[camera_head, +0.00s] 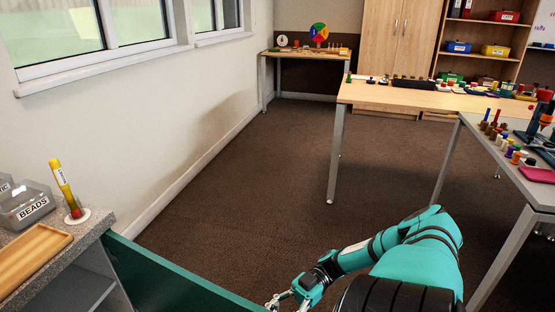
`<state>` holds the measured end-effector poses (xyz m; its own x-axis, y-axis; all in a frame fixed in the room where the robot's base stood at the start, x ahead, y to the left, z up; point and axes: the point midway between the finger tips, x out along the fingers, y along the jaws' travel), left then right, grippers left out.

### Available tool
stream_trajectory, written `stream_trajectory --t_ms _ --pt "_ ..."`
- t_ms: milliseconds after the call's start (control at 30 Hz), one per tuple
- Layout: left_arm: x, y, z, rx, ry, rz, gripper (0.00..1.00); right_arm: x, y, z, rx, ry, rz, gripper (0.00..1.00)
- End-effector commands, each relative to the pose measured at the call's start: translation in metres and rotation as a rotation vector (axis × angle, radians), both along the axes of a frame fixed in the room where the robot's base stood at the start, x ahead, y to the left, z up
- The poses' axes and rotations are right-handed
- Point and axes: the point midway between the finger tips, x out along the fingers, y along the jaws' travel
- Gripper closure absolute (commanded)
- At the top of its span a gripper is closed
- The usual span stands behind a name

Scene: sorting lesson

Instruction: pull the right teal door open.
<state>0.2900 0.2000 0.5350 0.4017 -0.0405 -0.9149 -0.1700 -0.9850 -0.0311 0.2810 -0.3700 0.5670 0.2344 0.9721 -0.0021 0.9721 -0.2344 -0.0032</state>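The teal door (165,273) shows as a dark teal panel in the lower left. It stands swung out from the grey-topped cabinet (92,250), and part of a grey shelf inside shows. The door's outer end runs down to the bottom edge of the picture. My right arm comes in from the lower right. Its gripper (287,300) is at the bottom edge, close to the door's outer end. I cannot tell whether it touches the door, and its fingertips are partly cut off. The door's handle is not visible. My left gripper is not in view.
Tables with small coloured parts stand at the right (431,96). The brown carpet (255,190) between is clear.

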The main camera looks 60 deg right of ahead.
Motion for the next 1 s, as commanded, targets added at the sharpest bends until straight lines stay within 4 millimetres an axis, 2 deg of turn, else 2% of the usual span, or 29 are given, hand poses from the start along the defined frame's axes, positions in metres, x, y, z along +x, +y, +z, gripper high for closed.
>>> stream_trajectory --t_ms 233,700,1000 --pt "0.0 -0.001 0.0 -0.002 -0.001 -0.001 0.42 -0.001 -0.01 0.0 -0.001 -0.002 -0.002 0.66" --pt "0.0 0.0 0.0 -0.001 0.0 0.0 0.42 -0.022 -0.098 0.0 -0.002 -0.003 -0.005 0.66" --pt "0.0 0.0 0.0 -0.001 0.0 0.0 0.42 -0.028 -0.116 0.0 0.0 0.0 -0.001 0.66"
